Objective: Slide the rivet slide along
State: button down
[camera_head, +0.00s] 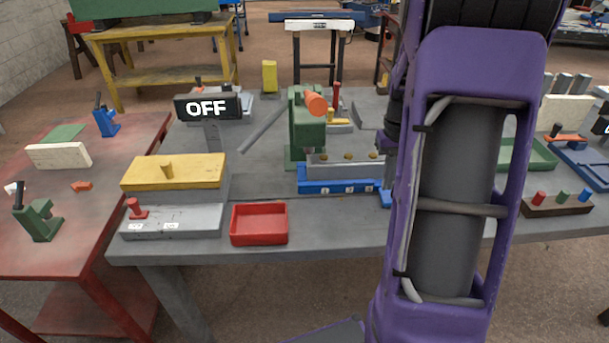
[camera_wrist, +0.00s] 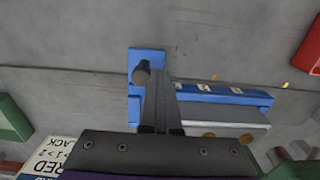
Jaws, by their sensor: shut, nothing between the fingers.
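The rivet slide has a blue base with number labels (camera_head: 345,186) and a grey bar with brass rivets (camera_head: 345,170) along its back. It sits on the grey bench below a green press (camera_head: 303,125). In the wrist view, its blue side (camera_wrist: 215,92) runs right of my fingers. A blue end block (camera_wrist: 146,56) carries a round grey knob (camera_wrist: 141,74). My gripper (camera_wrist: 160,82) is shut and empty, with its fingertips just right of the knob. I cannot tell whether they touch it.
The press has an orange-ended lever (camera_head: 315,103). A red tray (camera_head: 259,224), a yellow block (camera_head: 174,172) and an OFF sign (camera_head: 208,107) stand to the left. A green tray (camera_head: 530,153) and a peg rack (camera_head: 557,205) stand right. The bench front before the slide is clear.

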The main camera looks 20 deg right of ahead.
jog(key=shift+s+d+p, duration=0.55)
jog(key=shift+s+d, duration=0.5)
jog(key=shift+d, duration=2.65)
jog(key=shift+s+d+p, duration=0.55)
jog(key=shift+s+d, duration=0.5)
jog(key=shift+d, duration=2.6)
jog(key=shift+s+d+p, duration=0.55)
jog(key=shift+s+d, duration=0.5)
jog(key=shift+d, duration=2.65)
jog(key=shift+w+a, duration=0.2)
jog(key=shift+a, duration=0.55)
notch_tip(320, 180, up, 7)
jog(key=p, duration=0.2)
